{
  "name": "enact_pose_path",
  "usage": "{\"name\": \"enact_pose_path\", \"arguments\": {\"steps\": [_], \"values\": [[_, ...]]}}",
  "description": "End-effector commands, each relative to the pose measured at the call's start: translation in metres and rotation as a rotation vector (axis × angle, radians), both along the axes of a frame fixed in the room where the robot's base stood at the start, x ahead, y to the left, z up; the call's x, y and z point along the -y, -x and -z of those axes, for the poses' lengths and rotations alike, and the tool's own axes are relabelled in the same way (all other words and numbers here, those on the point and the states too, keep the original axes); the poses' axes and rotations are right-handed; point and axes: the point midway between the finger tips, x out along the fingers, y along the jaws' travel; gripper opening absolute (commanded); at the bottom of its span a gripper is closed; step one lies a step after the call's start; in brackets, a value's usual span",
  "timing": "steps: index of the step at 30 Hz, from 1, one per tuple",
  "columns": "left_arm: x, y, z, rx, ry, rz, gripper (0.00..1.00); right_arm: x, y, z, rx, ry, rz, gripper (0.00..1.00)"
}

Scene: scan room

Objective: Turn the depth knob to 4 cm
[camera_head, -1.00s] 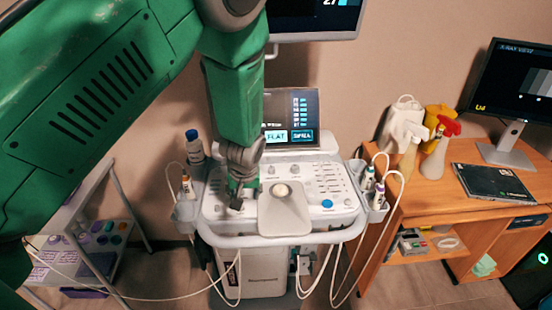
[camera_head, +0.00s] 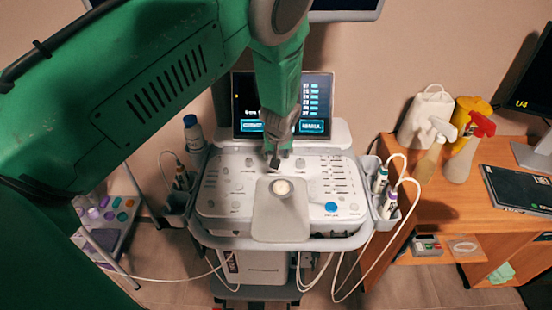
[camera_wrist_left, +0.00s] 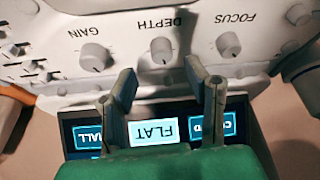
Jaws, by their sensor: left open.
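The grey depth knob (camera_wrist_left: 163,50), labelled DEPTH, stands on the white console panel (camera_wrist_left: 125,18), upside down in the left wrist view. A short dark mark shows on its lower edge. My left gripper (camera_wrist_left: 160,82) is open, its fingers spread to either side of the knob's line and apart from it. In the head view my left gripper (camera_head: 274,163) hangs over the upper middle of the panel and hides the depth knob. The gain knob (camera_wrist_left: 95,56) and focus knob (camera_wrist_left: 229,45) flank it. My right gripper is not in view.
A lit touchscreen (camera_head: 243,108) stands behind the panel. The trackball (camera_head: 281,187) is in front. A blue button (camera_head: 331,207) lies to the right. Probe holders with probes (camera_head: 382,182) edge the console. A wooden desk (camera_head: 440,190) with spray bottles is at right.

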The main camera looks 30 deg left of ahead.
Motion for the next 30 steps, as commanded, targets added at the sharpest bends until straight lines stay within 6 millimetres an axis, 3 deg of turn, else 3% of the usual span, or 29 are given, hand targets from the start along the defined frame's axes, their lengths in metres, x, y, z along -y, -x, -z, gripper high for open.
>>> {"name": "enact_pose_path", "arguments": {"steps": [3, 9, 19, 20, 23, 30], "values": [[-0.005, -0.004, 0.018, 0.000, 0.000, -0.001, 0.43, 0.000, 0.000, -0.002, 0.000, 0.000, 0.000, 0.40], [-0.010, -0.011, 0.035, 0.001, 0.000, -0.001, 0.43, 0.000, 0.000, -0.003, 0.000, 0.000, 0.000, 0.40], [-0.011, -0.011, 0.038, 0.001, -0.001, 0.000, 0.43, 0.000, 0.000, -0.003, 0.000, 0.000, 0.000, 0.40], [-0.011, -0.011, 0.038, 0.001, -0.001, 0.000, 0.36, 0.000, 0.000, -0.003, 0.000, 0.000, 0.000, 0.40], [-0.011, -0.011, 0.038, 0.001, -0.001, 0.000, 0.00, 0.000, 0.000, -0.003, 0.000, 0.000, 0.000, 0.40], [-0.011, -0.012, 0.039, 0.001, -0.001, -0.004, 0.00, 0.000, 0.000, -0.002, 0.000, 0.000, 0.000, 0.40]]}}
